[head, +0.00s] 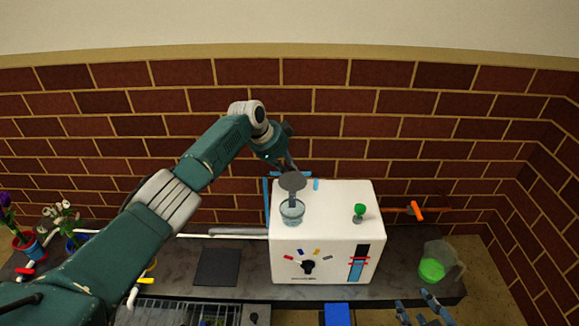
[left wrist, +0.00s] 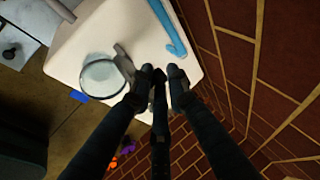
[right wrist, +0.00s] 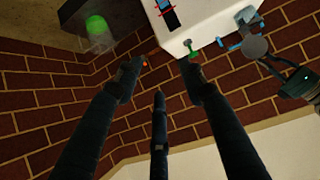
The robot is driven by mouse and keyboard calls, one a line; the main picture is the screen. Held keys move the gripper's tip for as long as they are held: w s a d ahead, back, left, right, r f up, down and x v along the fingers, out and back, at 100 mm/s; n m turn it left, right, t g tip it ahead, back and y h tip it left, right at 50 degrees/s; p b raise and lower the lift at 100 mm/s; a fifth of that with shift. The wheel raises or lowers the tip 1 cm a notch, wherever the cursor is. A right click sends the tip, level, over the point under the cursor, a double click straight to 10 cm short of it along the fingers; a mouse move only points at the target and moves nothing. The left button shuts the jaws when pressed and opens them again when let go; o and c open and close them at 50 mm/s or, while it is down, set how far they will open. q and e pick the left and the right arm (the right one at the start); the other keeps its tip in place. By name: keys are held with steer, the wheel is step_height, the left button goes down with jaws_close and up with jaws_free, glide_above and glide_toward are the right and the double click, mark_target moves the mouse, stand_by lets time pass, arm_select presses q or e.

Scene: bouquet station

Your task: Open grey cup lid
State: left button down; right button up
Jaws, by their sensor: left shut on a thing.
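The grey cup lid (head: 292,181) is a round disc with a narrow strip below it, raised above the glass cup (head: 292,213) on top of the white machine. The cup's mouth is uncovered in the left wrist view (left wrist: 102,82), where a grey part of the lid (left wrist: 124,60) stands beside its rim. My left gripper (head: 290,166) is behind and above the cup, shut on the lid; its fingers (left wrist: 160,76) partly hide the contact. The lid's disc also shows in the right wrist view (right wrist: 255,46). My right gripper (right wrist: 159,70) is open and empty, low at the front right (head: 426,308).
The white machine (head: 325,238) has a dial, coloured marks and a green-topped knob (head: 359,211). A jug with green contents (head: 434,267) stands to its right. Flower pots (head: 30,245) are at the far left. The brick wall is close behind.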

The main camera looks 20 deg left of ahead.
steer(key=shift+f, duration=0.1)
steer(key=shift+c, duration=0.5)
steer(key=shift+a, duration=0.2)
steer(key=c, duration=0.4)
steer(key=w+a+n, duration=0.1)
steer(key=a, duration=0.1)
steer(key=w+a+n+y, duration=0.1)
steer(key=a+n, duration=0.1)
steer(key=a, duration=0.1)
steer(key=w+a+n, duration=0.1)
steer(key=w+a, duration=0.1)
steer(key=a, duration=0.1)
steer(key=shift+a+r+n+y, duration=0.15)
steer(key=shift+r+n+y, duration=0.15)
steer(key=shift+r+y, duration=0.1)
jaws_close()
steer(key=w+a+r+n+g+y, duration=0.1)
steer(key=w+a+n, duration=0.1)
steer(key=a+n, duration=0.8)
steer(key=w+a+r+n+y, duration=0.1)
steer(key=w+a+n+y, duration=0.15)
steer(key=a+n, duration=0.65)
steer(key=n+t+h, duration=0.2)
steer(key=n+h, duration=0.2)
steer(key=n, duration=0.9)
glide_toward(293, 179)
steer(key=x, duration=0.5)
steer(key=shift+w+f, duration=0.15)
steer(key=shift+f, duration=0.05)
